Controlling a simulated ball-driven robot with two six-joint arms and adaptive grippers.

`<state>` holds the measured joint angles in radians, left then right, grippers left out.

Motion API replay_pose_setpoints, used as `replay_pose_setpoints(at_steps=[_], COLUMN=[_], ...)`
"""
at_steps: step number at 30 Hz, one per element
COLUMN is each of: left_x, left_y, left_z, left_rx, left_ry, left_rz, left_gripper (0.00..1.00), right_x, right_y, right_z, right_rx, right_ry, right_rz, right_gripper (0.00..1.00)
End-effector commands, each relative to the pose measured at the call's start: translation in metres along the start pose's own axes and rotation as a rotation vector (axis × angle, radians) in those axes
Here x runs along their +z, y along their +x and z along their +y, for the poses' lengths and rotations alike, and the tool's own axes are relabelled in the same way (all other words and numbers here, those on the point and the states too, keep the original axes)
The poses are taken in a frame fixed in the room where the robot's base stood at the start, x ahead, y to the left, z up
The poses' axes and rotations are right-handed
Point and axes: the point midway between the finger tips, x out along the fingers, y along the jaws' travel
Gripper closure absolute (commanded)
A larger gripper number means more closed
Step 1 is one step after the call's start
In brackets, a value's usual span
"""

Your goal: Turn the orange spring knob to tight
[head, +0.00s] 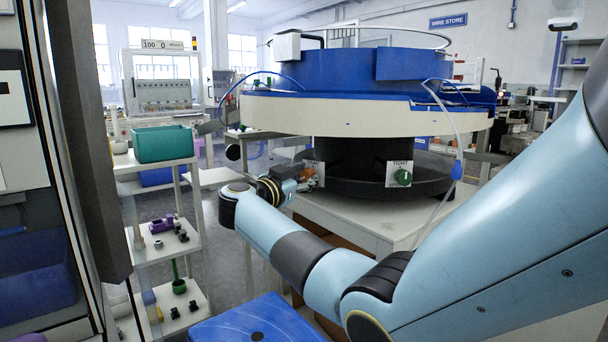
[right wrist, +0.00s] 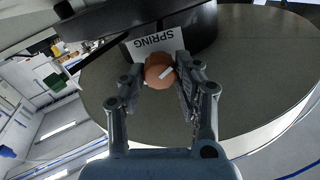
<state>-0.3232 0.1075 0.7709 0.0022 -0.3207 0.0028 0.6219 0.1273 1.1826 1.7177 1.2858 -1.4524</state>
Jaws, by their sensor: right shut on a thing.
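The orange spring knob (right wrist: 158,77) sits in front of a white plate (right wrist: 153,43) lettered SPRING, upside down in the right wrist view. A slanting white mark shows on the knob's face. My right gripper (right wrist: 161,84) has a finger on each side of the knob and is shut on it. In the head view the knob (head: 308,174) is a small orange patch on the dark base of the bowl feeder, mostly hidden by my right gripper (head: 297,181). My left gripper is not in view.
A green knob (head: 404,177) on a white plate is to the right on the same base. The blue and cream bowl (head: 340,112) overhangs both knobs. A shelf rack with a green bin (head: 163,144) stands at left. A blue surface (head: 250,322) is in front.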

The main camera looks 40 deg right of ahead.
Motion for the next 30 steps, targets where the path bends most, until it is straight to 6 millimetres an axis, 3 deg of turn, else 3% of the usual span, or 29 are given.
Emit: replay_pose_setpoints(at_steps=[12, 30], left_x=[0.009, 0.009], left_y=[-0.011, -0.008], left_z=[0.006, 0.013], left_rx=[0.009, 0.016], left_ry=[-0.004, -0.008], left_rz=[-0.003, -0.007], left_gripper=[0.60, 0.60], right_x=[0.000, 0.004], right_y=[-0.001, -0.001], right_z=[0.001, 0.003], right_rx=[0.001, 0.002], right_ry=[0.376, 0.947], right_rz=[-0.002, -0.002], right_gripper=[1.00, 1.00])
